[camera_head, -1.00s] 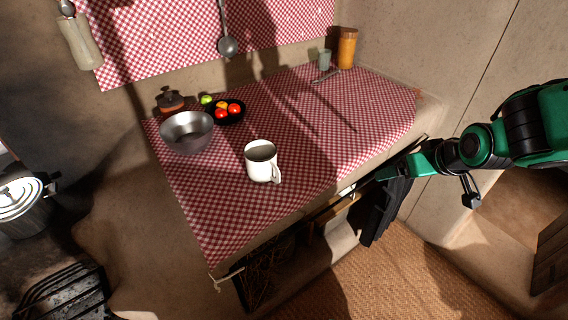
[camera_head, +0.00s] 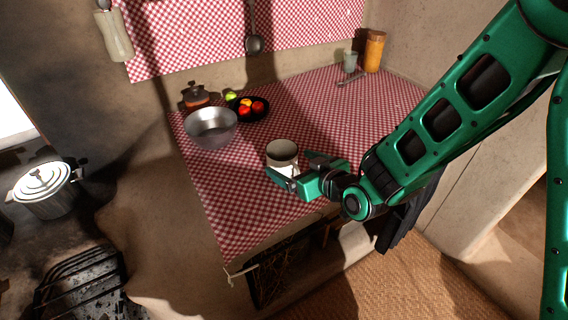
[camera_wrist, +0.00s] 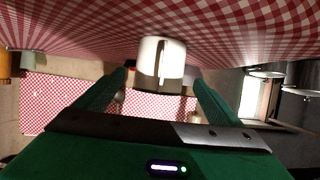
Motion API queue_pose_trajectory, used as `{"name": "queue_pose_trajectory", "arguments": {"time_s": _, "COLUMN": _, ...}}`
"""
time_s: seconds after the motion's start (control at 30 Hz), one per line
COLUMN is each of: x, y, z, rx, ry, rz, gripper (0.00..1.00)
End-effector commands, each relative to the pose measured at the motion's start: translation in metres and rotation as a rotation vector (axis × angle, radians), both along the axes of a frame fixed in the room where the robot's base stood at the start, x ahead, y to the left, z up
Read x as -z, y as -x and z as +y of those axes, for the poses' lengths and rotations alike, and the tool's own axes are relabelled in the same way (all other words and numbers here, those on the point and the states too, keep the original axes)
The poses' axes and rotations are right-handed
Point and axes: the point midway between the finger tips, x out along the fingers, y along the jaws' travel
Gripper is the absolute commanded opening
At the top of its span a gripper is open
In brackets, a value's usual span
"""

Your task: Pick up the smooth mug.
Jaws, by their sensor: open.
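The smooth mug (camera_head: 282,148) is white and stands upright on the red-and-white checked cloth (camera_head: 235,205). My gripper (camera_head: 290,170) is open at the mug's near side, hiding its lower part in the head view. In the wrist view, which looks upside down, the mug (camera_wrist: 150,60) lies ahead, between the lines of my two fingers (camera_wrist: 160,80). Its handle faces the camera. I cannot tell whether the fingertips reach past the mug's wall; nothing is gripped.
A metal bowl (camera_head: 211,128) stands left of the mug. Behind it are a lidded clay pot (camera_head: 195,98) and a black dish (camera_head: 237,114) of fruit. A wooden canister (camera_head: 374,52) and small cup (camera_head: 350,62) stand at the back right. Cloth right of the mug is clear.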

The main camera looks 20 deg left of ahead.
Motion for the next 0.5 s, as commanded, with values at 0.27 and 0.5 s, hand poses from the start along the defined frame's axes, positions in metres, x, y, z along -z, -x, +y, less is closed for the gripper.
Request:
{"name": "queue_pose_trajectory", "arguments": {"time_s": 0.27, "x": 0.01, "y": -0.012, "z": 0.014, "rx": 0.0, "ry": 0.002, "rz": -0.001, "gripper": 0.89}}
{"name": "queue_pose_trajectory", "arguments": {"time_s": 0.5, "x": 0.023, "y": -0.031, "z": 0.036, "rx": 0.0, "ry": 0.001, "rz": -0.002, "gripper": 0.89}}
